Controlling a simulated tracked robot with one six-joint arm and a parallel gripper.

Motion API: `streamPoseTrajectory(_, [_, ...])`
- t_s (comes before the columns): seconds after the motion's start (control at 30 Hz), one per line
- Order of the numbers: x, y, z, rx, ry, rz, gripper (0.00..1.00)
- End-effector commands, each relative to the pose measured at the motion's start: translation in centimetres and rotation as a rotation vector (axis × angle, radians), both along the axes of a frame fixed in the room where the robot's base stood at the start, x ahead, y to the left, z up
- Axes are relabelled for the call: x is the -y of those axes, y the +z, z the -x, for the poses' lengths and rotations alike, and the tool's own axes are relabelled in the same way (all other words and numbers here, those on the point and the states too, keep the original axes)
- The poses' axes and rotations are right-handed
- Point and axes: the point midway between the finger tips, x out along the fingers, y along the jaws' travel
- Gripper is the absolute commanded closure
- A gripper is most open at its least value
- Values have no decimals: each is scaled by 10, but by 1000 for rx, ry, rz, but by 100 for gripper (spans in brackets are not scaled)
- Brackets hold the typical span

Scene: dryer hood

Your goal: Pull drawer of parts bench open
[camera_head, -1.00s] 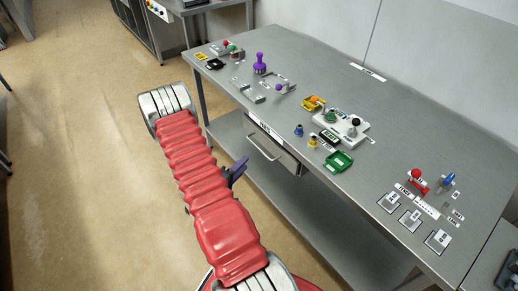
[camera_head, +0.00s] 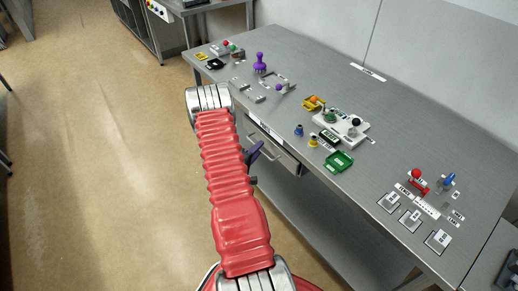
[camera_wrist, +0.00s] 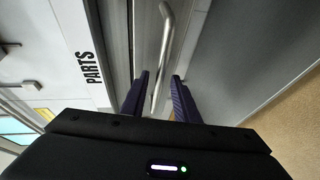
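The parts bench (camera_head: 420,130) is a grey metal bench. Its drawer (camera_head: 286,160) sits under the front edge and looks closed. The silver bar handle also shows in the wrist view (camera_wrist: 165,40), near a "PARTS" label (camera_wrist: 92,67). My gripper (camera_wrist: 160,95) has two purple fingers standing apart, one on each side of the handle's line. The handle's near end reaches down between them, with gaps on both sides. Whether the fingertips reach the handle's depth is unclear. In the head view, one purple finger (camera_head: 254,152) shows beside the drawer front; my arm hides the rest.
On the benchtop are a purple knob (camera_head: 260,64), a green tray (camera_head: 338,161), a white block with knobs (camera_head: 341,124) and a red-topped lever (camera_head: 416,177). A lower shelf (camera_head: 330,225) lies below. The floor to the left is clear.

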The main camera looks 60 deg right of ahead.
Motion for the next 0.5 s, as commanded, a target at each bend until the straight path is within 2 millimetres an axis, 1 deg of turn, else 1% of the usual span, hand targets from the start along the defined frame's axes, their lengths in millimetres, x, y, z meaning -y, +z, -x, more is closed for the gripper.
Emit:
streamPoseTrajectory(0.03, [4, -1, 1, 0, -1, 0, 72])
streamPoseTrajectory(0.13, [9, -2, 1, -1, -1, 0, 72])
streamPoseTrajectory(0.43, [11, -2, 1, -1, 0, 0, 72])
streamPoseTrajectory(0.5, [11, -2, 1, -1, 0, 0, 77])
